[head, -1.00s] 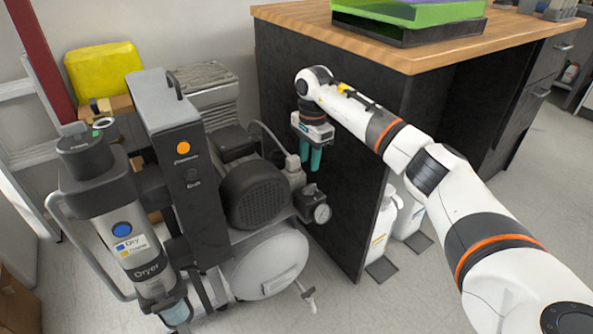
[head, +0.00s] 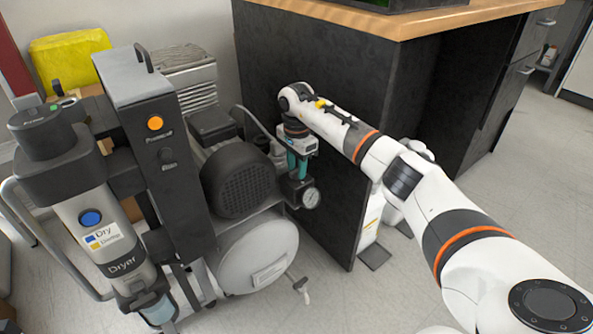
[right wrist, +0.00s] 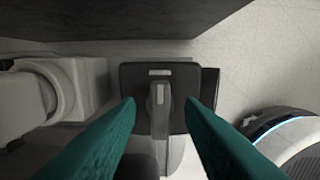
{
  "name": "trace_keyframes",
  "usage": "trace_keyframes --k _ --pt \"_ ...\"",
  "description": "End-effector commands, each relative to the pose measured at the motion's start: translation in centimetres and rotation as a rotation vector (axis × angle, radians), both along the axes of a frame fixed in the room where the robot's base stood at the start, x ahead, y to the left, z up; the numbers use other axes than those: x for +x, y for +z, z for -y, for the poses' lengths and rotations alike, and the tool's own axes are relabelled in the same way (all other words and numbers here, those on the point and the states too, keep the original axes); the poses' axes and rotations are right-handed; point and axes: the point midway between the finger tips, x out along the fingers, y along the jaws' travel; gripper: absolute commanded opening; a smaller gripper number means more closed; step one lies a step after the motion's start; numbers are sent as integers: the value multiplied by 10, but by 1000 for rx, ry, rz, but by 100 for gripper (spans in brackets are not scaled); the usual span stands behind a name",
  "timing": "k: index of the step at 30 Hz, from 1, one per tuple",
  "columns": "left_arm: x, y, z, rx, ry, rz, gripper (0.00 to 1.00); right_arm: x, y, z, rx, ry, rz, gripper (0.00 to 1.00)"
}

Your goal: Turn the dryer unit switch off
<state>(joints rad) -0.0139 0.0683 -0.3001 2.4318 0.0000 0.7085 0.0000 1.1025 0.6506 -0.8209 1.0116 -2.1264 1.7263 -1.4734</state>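The dryer unit (head: 100,225) is a grey upright cylinder with a dark cap and a blue round button (head: 91,218), at the left of the head view. Beside it stands a dark grey cabinet (head: 165,150) with an orange round light or button (head: 155,123) and a dark knob below. My right gripper (head: 298,172) points down beside the compressor, just above the pressure gauge (head: 310,197). In the right wrist view its teal fingers (right wrist: 158,105) are open, with a dark box (right wrist: 150,75) and its grey lever (right wrist: 159,97) showing between them. Contact cannot be told. My left gripper is out of view.
The compressor's black motor (head: 238,180) and white tank (head: 258,255) lie left of my right gripper. A dark cabinet panel (head: 330,215) under a wooden worktop (head: 400,22) stands close behind and right of it. Open floor lies in front.

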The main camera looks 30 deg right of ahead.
Motion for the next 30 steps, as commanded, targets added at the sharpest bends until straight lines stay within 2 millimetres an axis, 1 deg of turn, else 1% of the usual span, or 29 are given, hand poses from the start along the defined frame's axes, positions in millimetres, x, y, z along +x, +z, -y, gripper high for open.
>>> trace_keyframes --k 8,9,14,15,20,26,30 --pt "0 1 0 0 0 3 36 0 -2 0 0 0 0 35" --pt "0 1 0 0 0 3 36 0 -2 0 0 0 0 33" --pt "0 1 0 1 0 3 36 0 -2 0 0 0 0 7" --pt "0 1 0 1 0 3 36 0 -2 0 0 0 0 0" --pt "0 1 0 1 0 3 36 0 -2 0 0 -1 -1 0" --pt "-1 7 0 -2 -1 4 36 0 0 0 0 -35 -2 0" --pt "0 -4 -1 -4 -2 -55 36 0 2 0 -1 -100 -2 0"
